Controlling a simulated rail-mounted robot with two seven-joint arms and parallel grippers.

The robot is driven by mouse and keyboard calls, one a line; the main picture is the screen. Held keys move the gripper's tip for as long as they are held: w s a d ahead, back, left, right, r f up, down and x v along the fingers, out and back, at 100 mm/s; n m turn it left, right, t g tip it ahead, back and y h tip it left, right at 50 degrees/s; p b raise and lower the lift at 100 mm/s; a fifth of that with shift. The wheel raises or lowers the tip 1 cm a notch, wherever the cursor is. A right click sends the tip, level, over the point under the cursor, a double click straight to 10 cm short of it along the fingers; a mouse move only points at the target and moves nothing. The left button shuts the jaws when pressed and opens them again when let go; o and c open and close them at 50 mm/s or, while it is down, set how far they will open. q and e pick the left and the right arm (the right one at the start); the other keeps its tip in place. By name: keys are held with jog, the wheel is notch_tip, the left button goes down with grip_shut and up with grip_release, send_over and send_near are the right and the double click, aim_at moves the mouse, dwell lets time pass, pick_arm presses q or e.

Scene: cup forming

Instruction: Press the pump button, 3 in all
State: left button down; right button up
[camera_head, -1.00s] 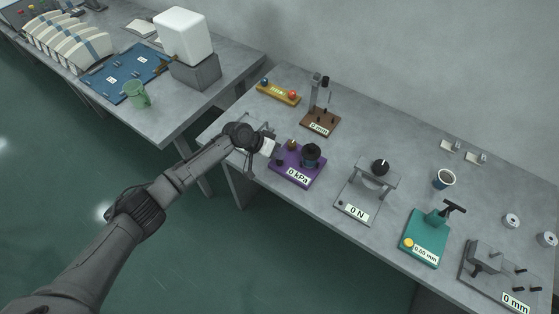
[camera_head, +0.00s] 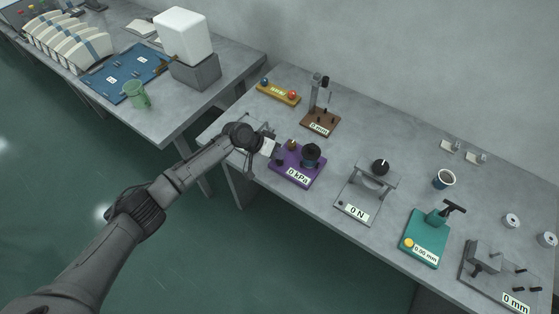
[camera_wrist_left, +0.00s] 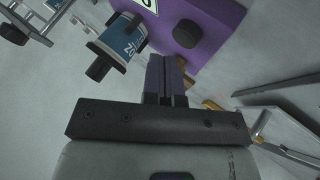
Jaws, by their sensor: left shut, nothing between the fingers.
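The purple pump station (camera_head: 285,176) stands near the left end of the long grey table, with a "0 kPa" label on its front. It carries a dark round cylinder (camera_head: 311,155) and a small brass part (camera_head: 292,144). My left gripper (camera_head: 274,150) is at the station's left edge, and its fingertips are hard to make out there. In the left wrist view my fingers (camera_wrist_left: 166,76) are shut and empty, pointing at the purple base (camera_wrist_left: 222,18). A black round knob, likely the pump button (camera_wrist_left: 187,34), sits just beyond the fingertips, apart from them in the picture.
A brown "0 mm" stand (camera_head: 320,122) and a yellow block (camera_head: 279,93) are behind the station. A grey "0 N" press (camera_head: 358,205) and a teal gauge base (camera_head: 425,240) are to its right. The wrist view shows a blue labelled cylinder (camera_wrist_left: 122,40) left of the fingers.

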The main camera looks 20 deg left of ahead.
pick_arm(q)
jog(key=shift+f, duration=0.15)
jog(key=shift+f+b, duration=0.25)
jog(key=shift+b, duration=0.05)
jog(key=shift+f+b, duration=0.4)
jog(key=shift+f, duration=0.2)
dwell(0.7)
jog(key=shift+r, duration=0.1)
dwell(0.3)
jog(key=shift+r+p, duration=0.8)
jog(key=shift+r, duration=0.1)
